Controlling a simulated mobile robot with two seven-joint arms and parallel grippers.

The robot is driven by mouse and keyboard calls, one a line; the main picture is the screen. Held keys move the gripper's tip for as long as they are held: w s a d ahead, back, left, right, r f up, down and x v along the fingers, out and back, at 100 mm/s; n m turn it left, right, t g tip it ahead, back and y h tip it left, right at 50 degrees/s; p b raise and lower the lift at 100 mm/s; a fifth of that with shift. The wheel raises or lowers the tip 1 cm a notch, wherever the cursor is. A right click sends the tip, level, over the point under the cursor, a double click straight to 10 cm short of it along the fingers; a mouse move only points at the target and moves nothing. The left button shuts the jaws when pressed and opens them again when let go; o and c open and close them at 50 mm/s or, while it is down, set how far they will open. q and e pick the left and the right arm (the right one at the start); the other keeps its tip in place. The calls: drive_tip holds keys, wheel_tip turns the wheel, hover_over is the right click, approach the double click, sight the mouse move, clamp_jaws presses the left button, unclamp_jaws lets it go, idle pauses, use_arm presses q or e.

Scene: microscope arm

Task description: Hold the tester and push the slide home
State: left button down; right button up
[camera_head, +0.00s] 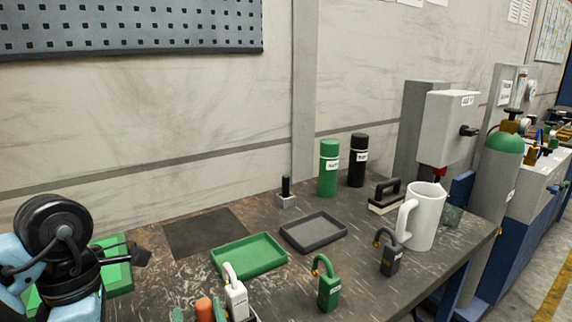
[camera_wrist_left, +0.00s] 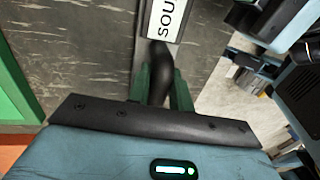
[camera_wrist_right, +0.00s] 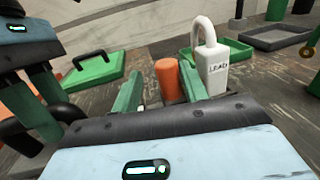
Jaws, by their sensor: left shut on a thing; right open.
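My left gripper (camera_wrist_left: 160,88) is shut on the rounded dark neck of a device with a white label (camera_wrist_left: 167,22). The label's letters are turned and cut off; I cannot tell if the device is the tester. In the head view my left arm is at the left edge, with its fingertips unclear. My right gripper (camera_wrist_right: 160,85) is open, and its green fingers also show at the bottom of the head view (camera_head: 198,312). An orange cylinder (camera_wrist_right: 168,80) appears between or just beyond those fingers; I cannot tell if they touch. I cannot make out the slide.
A white padlock (camera_head: 235,295) marked LEAD is just right of the right gripper. Green (camera_head: 328,288) and dark (camera_head: 391,258) padlocks stand farther right. A green tray (camera_head: 250,268), a grey tray (camera_head: 340,238) and a white mug (camera_head: 424,222) are on the bench.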

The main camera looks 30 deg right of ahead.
sight(206, 313)
drive_tip(key=v, duration=1)
drive_tip(key=shift+s, duration=0.35)
drive_tip(key=w+d+r, duration=0.1)
drive_tip(key=w, duration=0.1)
drive_tip(key=w+d+r+t+y, duration=0.1)
drive_tip(key=w, duration=0.2)
drive_tip(key=w+d+r+y, duration=0.1)
drive_tip(key=w, duration=0.2)
drive_tip(key=shift+r+m+t, duration=0.35)
drive_tip(key=shift+m+t, duration=0.05)
drive_tip(key=w+d+r+m+t+y, duration=0.1)
drive_tip(key=w+d+r+m, duration=0.3)
drive_tip(key=d, duration=0.4)
drive_tip(key=w+d+r+m+t+y, duration=0.1)
drive_tip(key=w+d+r+m, duration=0.3)
drive_tip(key=d, duration=0.4)
drive_tip(key=s+d+r+m+t+y, duration=0.1)
drive_tip(key=d+r+m, duration=0.2)
drive_tip(key=d+r, duration=0.6)
drive_tip(key=shift+r+m+y, duration=0.35)
drive_tip(key=shift+m+y, duration=0.05)
drive_tip(key=shift+s, duration=0.1)
use_arm(q)
drive_tip(key=c, duration=1.2)
unclamp_jaws()
